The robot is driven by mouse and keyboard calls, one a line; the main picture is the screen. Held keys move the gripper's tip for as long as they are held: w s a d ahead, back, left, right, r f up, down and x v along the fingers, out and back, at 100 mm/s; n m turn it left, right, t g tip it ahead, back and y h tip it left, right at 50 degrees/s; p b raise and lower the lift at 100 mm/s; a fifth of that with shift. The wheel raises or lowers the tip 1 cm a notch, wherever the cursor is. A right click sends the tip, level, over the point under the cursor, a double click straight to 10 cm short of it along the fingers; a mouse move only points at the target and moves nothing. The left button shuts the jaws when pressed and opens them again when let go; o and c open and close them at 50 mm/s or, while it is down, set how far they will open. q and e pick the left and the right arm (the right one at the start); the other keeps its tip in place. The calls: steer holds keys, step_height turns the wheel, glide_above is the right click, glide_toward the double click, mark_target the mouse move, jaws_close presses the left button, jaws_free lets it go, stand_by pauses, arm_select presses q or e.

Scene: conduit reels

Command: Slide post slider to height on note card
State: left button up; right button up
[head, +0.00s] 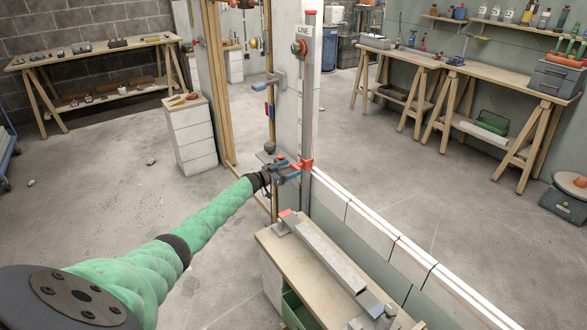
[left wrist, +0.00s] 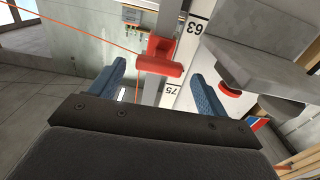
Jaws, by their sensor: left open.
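A grey vertical post (head: 308,95) stands by the end of a low white-topped wall. Its red slider (head: 306,165) sits low on the post, near the wall top, and shows in the left wrist view (left wrist: 158,58). My left gripper (head: 293,171) is at the slider; in the wrist view its blue fingers (left wrist: 158,74) are open, with the slider between or just beyond their tips and gaps at both sides.
A wooden bench (head: 270,240) with a long grey bar (head: 328,252) stands below the gripper. The low wall (head: 385,240) runs toward the front right. A thin orange line (left wrist: 75,27) crosses the wrist view. Workbenches line the far walls; open floor lies left and right.

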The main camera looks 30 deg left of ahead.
arm_select(q)
steer(key=v, duration=0.3)
steer(key=shift+s, duration=0.1)
steer(key=shift+s+a, duration=0.3)
steer(key=shift+s, duration=0.3)
